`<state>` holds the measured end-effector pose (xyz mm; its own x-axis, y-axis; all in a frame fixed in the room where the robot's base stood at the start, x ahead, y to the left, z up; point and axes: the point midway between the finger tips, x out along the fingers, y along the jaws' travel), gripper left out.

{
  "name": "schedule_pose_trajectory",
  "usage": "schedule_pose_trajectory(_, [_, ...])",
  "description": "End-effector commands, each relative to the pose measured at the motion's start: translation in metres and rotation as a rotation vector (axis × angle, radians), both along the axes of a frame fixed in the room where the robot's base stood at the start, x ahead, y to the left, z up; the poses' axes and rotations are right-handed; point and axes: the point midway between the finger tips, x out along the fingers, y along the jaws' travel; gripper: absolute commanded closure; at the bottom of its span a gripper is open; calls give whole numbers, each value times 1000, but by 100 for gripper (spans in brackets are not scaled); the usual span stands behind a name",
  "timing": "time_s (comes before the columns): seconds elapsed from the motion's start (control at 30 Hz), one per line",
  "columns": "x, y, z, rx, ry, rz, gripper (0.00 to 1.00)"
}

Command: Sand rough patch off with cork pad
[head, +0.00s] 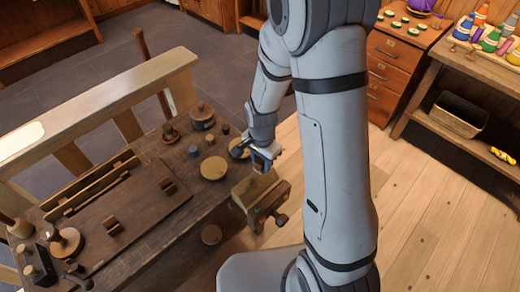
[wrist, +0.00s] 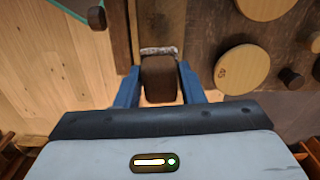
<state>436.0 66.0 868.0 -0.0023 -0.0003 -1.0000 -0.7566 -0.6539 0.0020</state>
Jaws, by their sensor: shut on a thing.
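My gripper (head: 262,158) is over the bench edge, just above the wooden vise (head: 258,196). In the wrist view, its blue fingers (wrist: 158,84) are shut on a dark brown block (wrist: 159,82) with a rough grey strip along its far edge; it looks like the cork pad. The vise's wood (wrist: 160,22) shows just beyond the block. I cannot tell whether the block touches anything. I cannot make out a rough patch. Pale round discs (head: 214,168) lie on the bench, and one shows in the wrist view (wrist: 242,69).
The dark workbench (head: 150,225) carries several small turned pieces, including a dark spool (head: 202,116). A pale wooden rail (head: 100,108) runs along its far side.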

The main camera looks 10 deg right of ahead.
Motion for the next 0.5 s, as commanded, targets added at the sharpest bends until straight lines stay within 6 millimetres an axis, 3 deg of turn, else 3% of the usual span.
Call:
schedule_pose_trajectory(0.3, [0,0,32,1,-1,1,86])
schedule_pose_trajectory(0.5, [0,1,36,1,-1,2,86])
